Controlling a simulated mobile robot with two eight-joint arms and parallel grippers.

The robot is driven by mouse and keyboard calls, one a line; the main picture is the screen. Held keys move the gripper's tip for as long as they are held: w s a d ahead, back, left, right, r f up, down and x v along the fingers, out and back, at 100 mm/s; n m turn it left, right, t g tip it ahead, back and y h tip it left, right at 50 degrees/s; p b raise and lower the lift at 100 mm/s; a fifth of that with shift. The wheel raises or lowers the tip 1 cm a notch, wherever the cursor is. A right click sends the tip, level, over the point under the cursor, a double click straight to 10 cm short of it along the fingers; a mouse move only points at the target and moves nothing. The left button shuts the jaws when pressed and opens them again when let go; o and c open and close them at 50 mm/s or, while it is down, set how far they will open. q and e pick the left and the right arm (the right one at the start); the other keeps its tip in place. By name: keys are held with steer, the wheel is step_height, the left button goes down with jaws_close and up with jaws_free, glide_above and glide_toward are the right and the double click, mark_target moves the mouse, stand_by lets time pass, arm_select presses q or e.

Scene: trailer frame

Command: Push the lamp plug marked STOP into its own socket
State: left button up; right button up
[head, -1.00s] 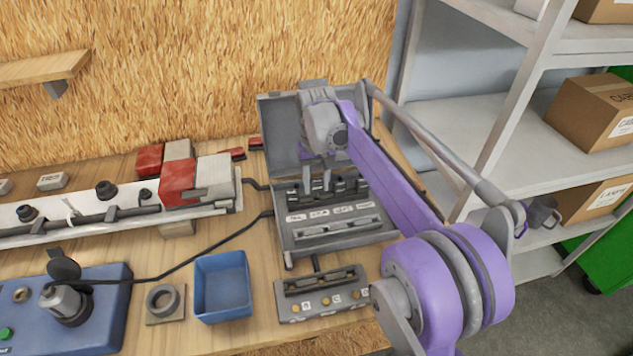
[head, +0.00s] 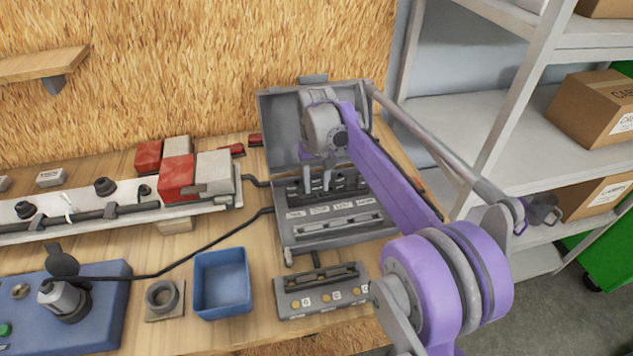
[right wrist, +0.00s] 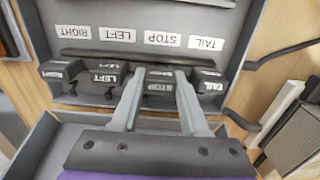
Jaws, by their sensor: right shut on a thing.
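The grey case (head: 283,238) stands open on the bench. White labels in it read TAIL, STOP, LEFT and RIGHT in the right wrist view, the STOP label (right wrist: 163,38) among them. A row of dark plugs lies beside these labels, including the LEFT plug (right wrist: 104,77) and the TAIL plug (right wrist: 210,86). My right gripper (head: 317,189) reaches down into the case and is shut on the STOP plug (right wrist: 160,87), which shows between its fingers in line with the STOP label. The plug's underside and socket are hidden. My left gripper is not in view.
A grey box with yellow buttons (head: 322,301) sits in front of the case, a blue tray (head: 222,312) to its left. A black cable (head: 190,257) crosses the bench to the case. The raised lid (head: 278,125) stands behind my gripper. A shelf rack (head: 530,85) is at right.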

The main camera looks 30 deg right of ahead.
mark_target(317, 181)
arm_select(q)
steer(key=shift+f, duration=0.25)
arm_select(e)
steer(key=shift+f, duration=0.4)
steer(key=o, duration=0.9)
steer(key=shift+o, duration=0.3)
steer(key=shift+o, duration=1.4)
steer(key=shift+r+p, duration=2)
steer(key=shift+r, duration=1.55)
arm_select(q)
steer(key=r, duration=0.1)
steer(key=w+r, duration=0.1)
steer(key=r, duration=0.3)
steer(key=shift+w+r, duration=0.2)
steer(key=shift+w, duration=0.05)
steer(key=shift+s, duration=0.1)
arm_select(e)
steer(key=shift+f, duration=0.1)
